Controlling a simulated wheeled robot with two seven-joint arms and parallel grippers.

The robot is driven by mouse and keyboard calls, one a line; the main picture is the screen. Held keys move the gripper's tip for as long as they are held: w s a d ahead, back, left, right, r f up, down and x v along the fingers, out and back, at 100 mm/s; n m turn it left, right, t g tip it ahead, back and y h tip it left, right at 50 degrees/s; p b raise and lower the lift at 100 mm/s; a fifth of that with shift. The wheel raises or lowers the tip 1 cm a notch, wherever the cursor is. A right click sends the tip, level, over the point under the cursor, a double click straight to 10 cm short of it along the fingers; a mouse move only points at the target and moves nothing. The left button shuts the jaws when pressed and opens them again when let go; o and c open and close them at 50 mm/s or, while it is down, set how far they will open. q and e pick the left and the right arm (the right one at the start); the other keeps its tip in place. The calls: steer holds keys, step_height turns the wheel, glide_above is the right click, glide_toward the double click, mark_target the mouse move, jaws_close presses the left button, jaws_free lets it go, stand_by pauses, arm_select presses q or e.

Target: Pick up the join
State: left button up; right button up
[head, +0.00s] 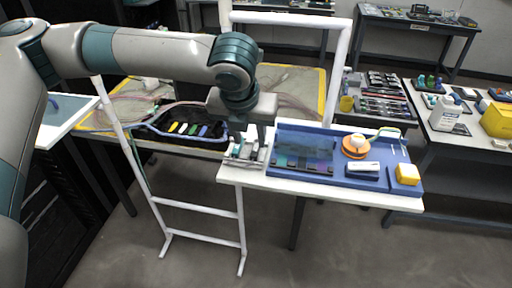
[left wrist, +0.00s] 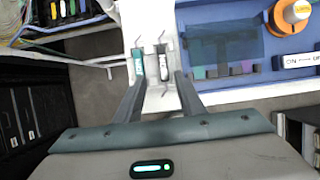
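The white splicing device (head: 246,150) sits at the left end of the white bench, under my left gripper (head: 260,130). In the left wrist view my left gripper (left wrist: 158,80) is open, its two dark fingers spread and pointing at the device. Two small upright parts show ahead of the fingertips: a teal-marked one (left wrist: 138,62) and a grey one (left wrist: 163,64). No object is seen held between the fingers. The join itself is too small to make out in either view. My right gripper is not in view.
A black tray of coloured strips (head: 160,128) lies left. A white frame (head: 344,60) stands close by.

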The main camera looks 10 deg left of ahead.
mark_target(255, 150)
arm_select(q)
steer(key=shift+w+d+f+p, duration=0.15)
steer(key=shift+w+f+p, duration=0.05)
steer(key=shift+f+p, duration=0.2)
steer(key=x, duration=0.2)
steer(key=p+x, duration=0.1)
steer(key=shift+w+d+f, duration=0.1)
steer(key=shift+d, duration=0.15)
steer(key=shift+w+f, duration=0.25)
steer(key=shift+f, duration=0.25)
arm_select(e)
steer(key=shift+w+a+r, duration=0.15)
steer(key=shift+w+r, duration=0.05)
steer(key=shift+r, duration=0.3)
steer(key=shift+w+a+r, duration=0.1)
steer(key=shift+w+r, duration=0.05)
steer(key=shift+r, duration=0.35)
arm_select(q)
jaws_close()
